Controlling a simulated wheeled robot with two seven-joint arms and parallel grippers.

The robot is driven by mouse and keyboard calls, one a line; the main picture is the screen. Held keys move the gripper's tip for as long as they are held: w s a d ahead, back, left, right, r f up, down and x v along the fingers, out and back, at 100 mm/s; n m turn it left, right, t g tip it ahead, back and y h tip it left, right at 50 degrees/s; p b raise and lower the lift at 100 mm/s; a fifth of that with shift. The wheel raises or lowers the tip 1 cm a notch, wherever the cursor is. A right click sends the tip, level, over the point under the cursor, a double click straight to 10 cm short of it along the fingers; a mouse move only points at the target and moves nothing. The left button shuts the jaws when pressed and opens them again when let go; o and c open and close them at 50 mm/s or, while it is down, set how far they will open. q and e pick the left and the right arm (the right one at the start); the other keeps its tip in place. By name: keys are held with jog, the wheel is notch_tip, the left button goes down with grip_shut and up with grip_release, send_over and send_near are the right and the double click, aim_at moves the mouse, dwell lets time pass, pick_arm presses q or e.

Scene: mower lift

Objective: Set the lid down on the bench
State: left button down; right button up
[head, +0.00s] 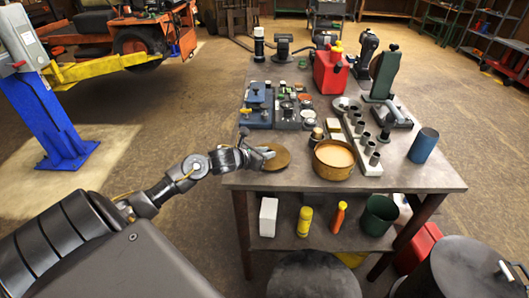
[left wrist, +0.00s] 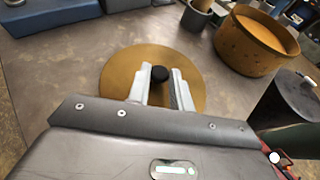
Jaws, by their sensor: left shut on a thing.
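The lid (head: 280,160) is a flat, round, brown disc at the near left part of the bench (head: 420,177). My left gripper (head: 264,153) reaches over it from the left. In the left wrist view, the two pale fingers (left wrist: 161,74) are shut on the lid's small black knob, and the brown disc (left wrist: 118,78) spreads level beneath them. I cannot tell whether the lid touches the bench top or hangs just above it. The open round brown pot (head: 333,172) stands to the right of the lid, apart from it. My right gripper is out of view.
Blue and grey parts (head: 257,107) stand behind the lid. A pale strip with several upright cups (head: 360,140) lies beyond the pot, and a blue cylinder (head: 423,146) is farther right. The bench's front edge runs close below the lid. The lower shelf holds several bottles.

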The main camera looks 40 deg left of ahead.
pick_arm(q)
jog(key=c, duration=1.3)
grip_release()
jog(key=shift+o, duration=0.2)
jog(key=shift+r, duration=0.1)
jog(key=shift+s+r+p, duration=0.1)
jog(key=shift+p, duration=0.25)
jog(key=b+v, duration=0.2)
jog(key=v, duration=0.8)
jog(key=shift+s+a, duration=0.1)
jog(key=shift+s, duration=0.05)
jog(key=shift+v, duration=0.8)
